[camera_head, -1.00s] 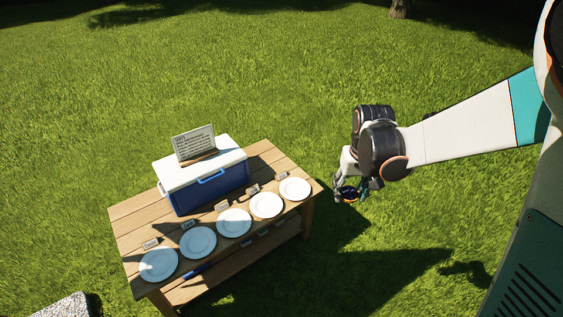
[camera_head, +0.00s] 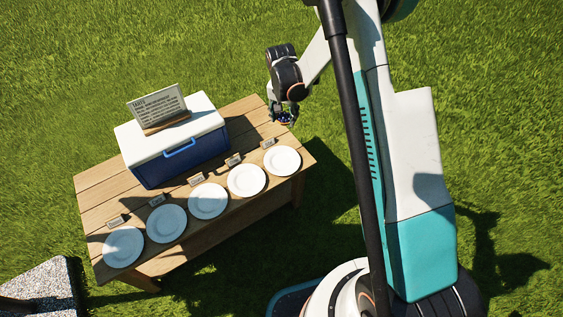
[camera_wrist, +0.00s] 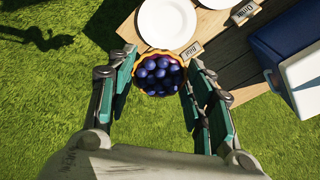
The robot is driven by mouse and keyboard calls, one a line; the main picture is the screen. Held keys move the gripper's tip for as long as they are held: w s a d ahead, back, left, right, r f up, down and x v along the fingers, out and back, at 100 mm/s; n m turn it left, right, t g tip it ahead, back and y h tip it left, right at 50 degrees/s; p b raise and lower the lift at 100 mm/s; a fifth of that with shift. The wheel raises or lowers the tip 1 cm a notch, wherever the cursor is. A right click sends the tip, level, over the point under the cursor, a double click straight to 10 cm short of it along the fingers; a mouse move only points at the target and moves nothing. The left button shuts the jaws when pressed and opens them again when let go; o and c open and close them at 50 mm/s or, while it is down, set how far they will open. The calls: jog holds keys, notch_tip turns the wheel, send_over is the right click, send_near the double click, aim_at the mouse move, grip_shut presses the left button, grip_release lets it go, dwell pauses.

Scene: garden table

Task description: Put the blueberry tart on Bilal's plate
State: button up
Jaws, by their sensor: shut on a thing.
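The blueberry tart (camera_wrist: 158,74), a golden crust filled with dark blue berries, is between the fingertips of my gripper (camera_wrist: 160,82) in the wrist view. My gripper (camera_head: 284,118) is shut on it and holds it up near the table's far right corner in the head view. Several white plates stand in a row along the table's front edge, all bare. The rightmost plate (camera_head: 282,160) is closest to my gripper. Each plate has a small name card behind it; the card by the rightmost plate (camera_wrist: 189,51) seems to read "Bilal" in the wrist view, though the letters are tiny.
A blue cooler with a white lid (camera_head: 172,140) stands at the back of the wooden table (camera_head: 92,185), with a printed sign (camera_head: 157,106) on its lid. Grass surrounds the table. A speckled stone block (camera_head: 45,285) is at the lower left.

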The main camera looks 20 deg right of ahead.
jog(key=w+f+m, duration=0.1)
jog(key=f, duration=0.2)
jog(key=w+f+m, duration=0.1)
jog(key=f, duration=0.2)
jog(key=f+m+b, duration=0.1)
jog(key=f, duration=0.2)
jog(key=shift+w+f, duration=0.25)
jog(key=shift+w, duration=0.15)
jog(key=b, duration=0.5)
send_over(282, 161)
notch_tip(282, 161, down, 15)
jog(key=shift+s+a+f, duration=0.1)
jog(key=shift+s+a, duration=0.05)
jog(key=shift+f+b, duration=0.9)
jog(key=shift+f, duration=1.4)
jog(key=shift+f, duration=0.1)
jog(key=o, duration=1)
